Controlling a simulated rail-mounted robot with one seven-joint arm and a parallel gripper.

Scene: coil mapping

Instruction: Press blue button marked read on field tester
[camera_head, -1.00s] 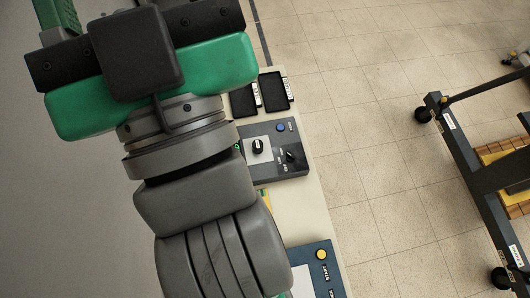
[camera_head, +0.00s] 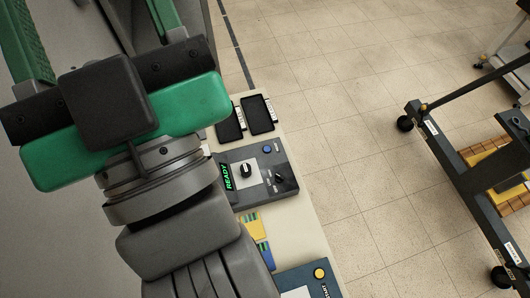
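The field tester (camera_head: 253,172) is a dark grey box on the cream bench, with a lit green READY display (camera_head: 228,177), a black knob on a white panel and a second black knob. Its blue button (camera_head: 267,149) is at its upper right and is uncovered; its label is too small to read. My gripper (camera_head: 96,22) is at the upper left, apart from the tester and the button. Its two green fingers are spread apart with nothing seen between them; their tips run out of the frame. My wrist stands left of the tester, close to its left edge in the picture.
Two black trays (camera_head: 258,114) lie above the tester. Yellow and blue cards (camera_head: 251,226) lie below it. A second blue device with a yellow button (camera_head: 319,273) is at the bottom. A dark wheeled cart (camera_head: 440,158) stands right, across open tiled floor.

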